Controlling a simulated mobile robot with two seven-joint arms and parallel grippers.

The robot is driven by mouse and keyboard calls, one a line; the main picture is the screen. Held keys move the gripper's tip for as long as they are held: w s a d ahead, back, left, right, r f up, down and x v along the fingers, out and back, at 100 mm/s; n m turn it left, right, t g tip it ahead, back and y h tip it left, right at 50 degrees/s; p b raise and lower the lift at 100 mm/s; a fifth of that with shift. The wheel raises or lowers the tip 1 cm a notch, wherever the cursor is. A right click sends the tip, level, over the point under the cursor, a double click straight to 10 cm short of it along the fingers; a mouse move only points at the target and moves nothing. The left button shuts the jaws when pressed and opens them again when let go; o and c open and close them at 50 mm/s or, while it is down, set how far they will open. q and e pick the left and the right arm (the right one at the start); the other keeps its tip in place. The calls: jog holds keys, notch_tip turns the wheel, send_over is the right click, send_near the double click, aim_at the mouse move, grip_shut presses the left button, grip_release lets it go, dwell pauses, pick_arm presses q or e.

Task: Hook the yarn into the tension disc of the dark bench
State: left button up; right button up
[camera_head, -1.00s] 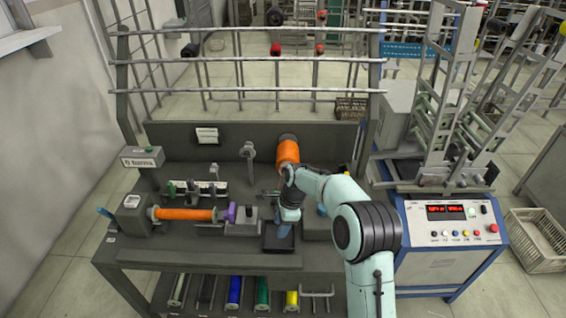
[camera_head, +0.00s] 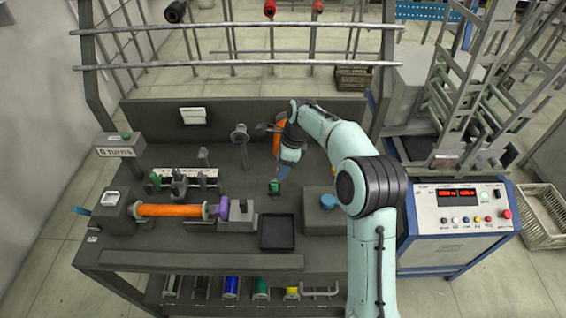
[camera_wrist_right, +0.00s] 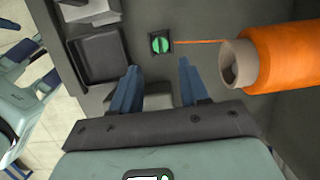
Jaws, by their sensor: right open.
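The dark bench (camera_head: 190,258) fills the middle of the head view. An orange yarn cone (camera_wrist_right: 285,57) stands on it; in the head view my right arm partly hides the cone (camera_head: 277,140). In the right wrist view an orange yarn strand (camera_wrist_right: 200,42) runs from the cone to a small green round piece (camera_wrist_right: 161,44) in a dark block; the green piece (camera_head: 275,187) also shows in the head view. My right gripper (camera_wrist_right: 157,68) is open and empty, its fingertips close to the green piece. A post with a round metal head (camera_head: 239,133) stands left of the cone; I cannot tell which part is the tension disc.
A black tray (camera_head: 277,247) lies in front of the green piece. A horizontal orange bobbin (camera_head: 172,210) and purple part (camera_head: 223,208) are at left. A grey block with a blue top (camera_head: 327,202) stands right. A control box (camera_head: 462,215) stands beyond the bench.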

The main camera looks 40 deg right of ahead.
aim_at(276, 183)
jog(key=b+x, duration=0.2)
jog(key=x, duration=0.2)
jog(key=shift+f+b, duration=0.35)
jog(key=shift+b, duration=0.05)
jog(key=shift+x, duration=1.6)
pick_arm(q)
jog(key=f, duration=0.1)
jog(key=s+f, duration=0.1)
jog(key=f, duration=0.2)
jog(key=shift+s, duration=0.35)
pick_arm(e)
jog(key=shift+w, duration=0.15)
grip_shut()
notch_tip(276, 183, up, 5)
jog(key=p, duration=0.3)
pick_arm(q)
jog(key=r, duration=0.1)
jog(key=w+r, duration=0.2)
jog(key=r, duration=0.1)
pick_arm(e)
jog(key=shift+f, duration=0.2)
pick_arm(q)
jog(key=shift+s, duration=0.1)
